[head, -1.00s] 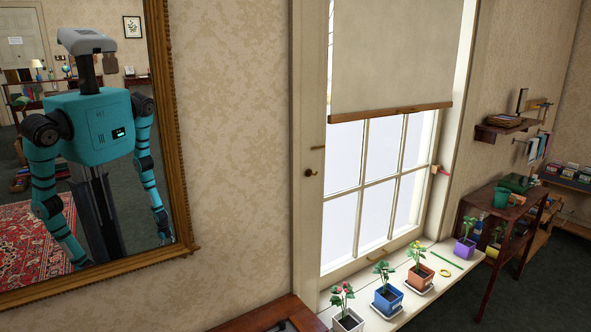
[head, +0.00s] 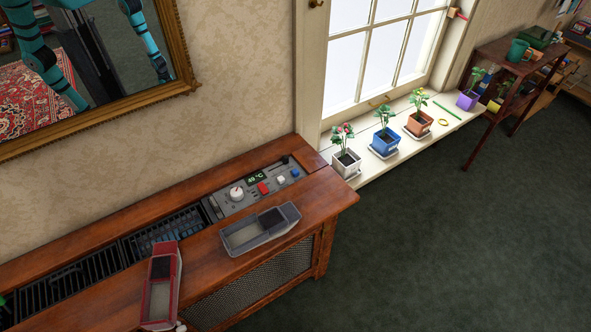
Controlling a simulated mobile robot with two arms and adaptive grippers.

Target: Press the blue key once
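The blue key (head: 295,173) is a small button at the right end of a grey control panel (head: 228,207) set into the top of a wooden radiator cover. A white key (head: 281,180) and a larger red key (head: 263,188) sit to its left. A white round knob (head: 237,194) and a lit green display (head: 255,179), which seems to read 49 °C, are also on the panel. Neither of my grippers shows directly. Parts of my arms appear only as a reflection in the mirror, and whether the grippers are open cannot be made out.
A grey tray-like object (head: 262,232) lies on the wooden cover (head: 215,262) just in front of the panel. A similar red one (head: 160,285) lies further left. Several potted plants stand on the windowsill (head: 375,165). A gold-framed mirror (head: 188,62) hangs left. The right floor is clear.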

